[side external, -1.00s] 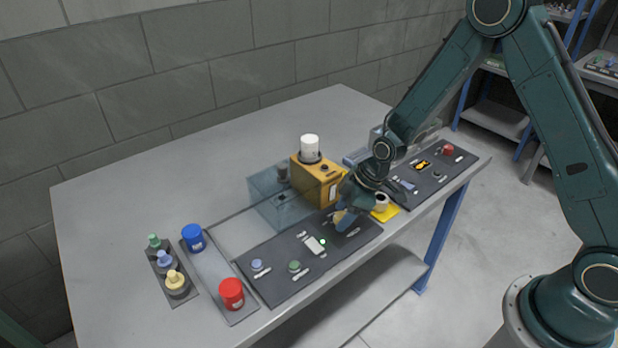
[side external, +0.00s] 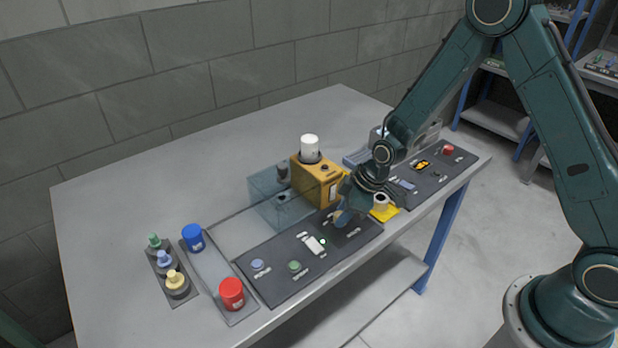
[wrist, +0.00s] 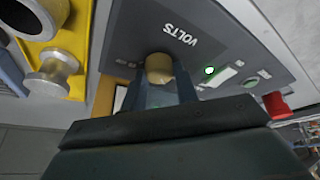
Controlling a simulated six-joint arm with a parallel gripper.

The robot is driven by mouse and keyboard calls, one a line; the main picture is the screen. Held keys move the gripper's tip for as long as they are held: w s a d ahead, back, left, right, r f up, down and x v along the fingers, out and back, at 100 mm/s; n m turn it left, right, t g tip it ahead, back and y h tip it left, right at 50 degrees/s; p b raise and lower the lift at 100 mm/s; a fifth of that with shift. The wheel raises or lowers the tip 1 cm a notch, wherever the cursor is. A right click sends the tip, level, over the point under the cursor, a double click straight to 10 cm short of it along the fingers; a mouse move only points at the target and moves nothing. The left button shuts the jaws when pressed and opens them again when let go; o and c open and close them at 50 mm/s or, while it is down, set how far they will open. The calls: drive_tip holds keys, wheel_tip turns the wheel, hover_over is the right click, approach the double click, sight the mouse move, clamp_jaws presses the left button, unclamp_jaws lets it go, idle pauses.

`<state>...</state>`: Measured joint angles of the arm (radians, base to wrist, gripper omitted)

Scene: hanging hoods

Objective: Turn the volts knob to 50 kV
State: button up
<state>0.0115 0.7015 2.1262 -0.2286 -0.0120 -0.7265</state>
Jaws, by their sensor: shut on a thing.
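The volts knob (wrist: 159,68) is a tan round knob on the dark panel, below the word VOLTS in the wrist view. My gripper (wrist: 163,90) is shut on it, with one finger on each side. In the side external view my gripper (side external: 343,214) is at the right part of the front dark panel (side external: 268,277) and covers most of the knob. The knob's setting and the scale marks around it cannot be read.
A yellow box (side external: 313,180) with a white cylinder on top stands behind my gripper, beside a clear box (side external: 268,203). A yellow block (side external: 386,213) with a pale knob is just right. Red (side external: 231,294) and blue (side external: 193,238) containers stand at left.

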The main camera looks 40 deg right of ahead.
drive_tip(key=m+h, duration=0.1)
drive_tip(key=m, duration=0.1)
drive_tip(key=m+h, duration=0.1)
drive_tip(key=m, duration=0.2)
drive_tip(key=shift+a+t, duration=0.2)
drive_tip(key=shift+t, duration=0.2)
drive_tip(key=m+h, duration=0.1)
drive_tip(key=m, duration=0.1)
drive_tip(key=m+h, duration=0.1)
drive_tip(key=m, duration=0.2)
drive_tip(key=shift+a, duration=0.1)
drive_tip(key=shift+m, duration=0.4)
drive_tip(key=o, duration=1)
drive_tip(key=shift+r, duration=0.1)
drive_tip(key=v, duration=1.3)
drive_tip(key=shift+a+r, duration=0.1)
drive_tip(key=shift+r, duration=0.25)
